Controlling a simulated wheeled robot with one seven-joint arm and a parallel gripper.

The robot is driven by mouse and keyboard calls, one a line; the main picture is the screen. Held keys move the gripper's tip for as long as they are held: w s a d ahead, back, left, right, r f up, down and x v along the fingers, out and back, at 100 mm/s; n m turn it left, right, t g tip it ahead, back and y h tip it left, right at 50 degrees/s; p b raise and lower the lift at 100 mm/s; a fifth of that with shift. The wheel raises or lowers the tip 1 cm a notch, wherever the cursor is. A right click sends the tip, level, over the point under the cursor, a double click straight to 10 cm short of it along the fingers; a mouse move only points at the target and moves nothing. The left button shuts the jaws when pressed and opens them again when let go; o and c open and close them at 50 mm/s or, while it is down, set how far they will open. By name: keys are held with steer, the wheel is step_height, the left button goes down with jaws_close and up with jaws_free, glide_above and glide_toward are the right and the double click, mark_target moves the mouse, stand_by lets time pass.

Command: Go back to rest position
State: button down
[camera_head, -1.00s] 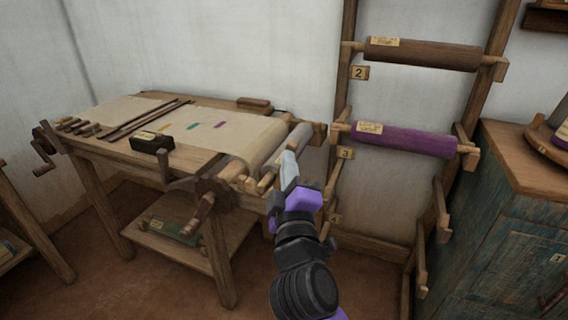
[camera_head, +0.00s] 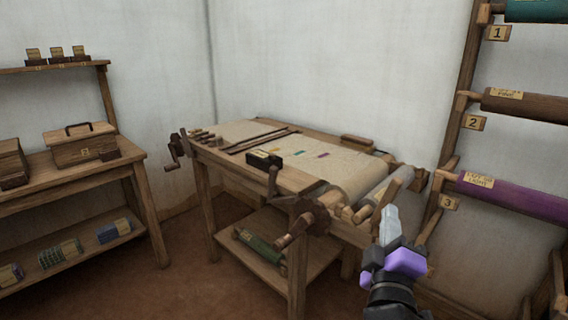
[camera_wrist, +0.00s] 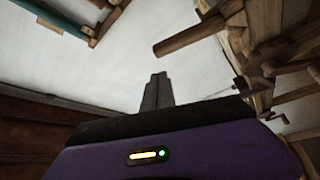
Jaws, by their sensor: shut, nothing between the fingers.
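My gripper (camera_head: 390,222) shows at the lower right in the head view, pointing up, with pale fingers and a purple body. It is shut and empty. In the wrist view its closed fingers (camera_wrist: 157,92) stand against a white wall. In the head view it appears in front of the right end of the wooden loom table (camera_head: 238,155), near the cloth roller (camera_head: 388,186). I cannot tell whether it touches anything there.
A wall rack at the right holds a brown roll (camera_head: 528,105) and a purple roll (camera_head: 515,197). A shelf bench (camera_head: 90,175) with boxes stands at the left. A green roll (camera_head: 258,246) lies on the loom's lower shelf. Brown floor (camera_head: 180,275) is clear between bench and loom.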

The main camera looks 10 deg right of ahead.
steer(key=s+a+f+m+t+y, duration=0.2)
steer(key=s+a+f+y, duration=0.75)
steer(key=s, duration=0.35)
steer(key=s+f+m+g, duration=0.3)
steer(key=s+f, duration=0.2)
steer(key=s, duration=0.8)
steer(key=s+f+m+g, duration=0.25)
steer(key=s+f, duration=0.25)
steer(key=s, duration=0.8)
step_height(320, 180, up, 15)
steer(key=p, duration=1.5)
steer(key=shift+s+d, duration=0.3)
steer(key=shift+s, duration=0.1)
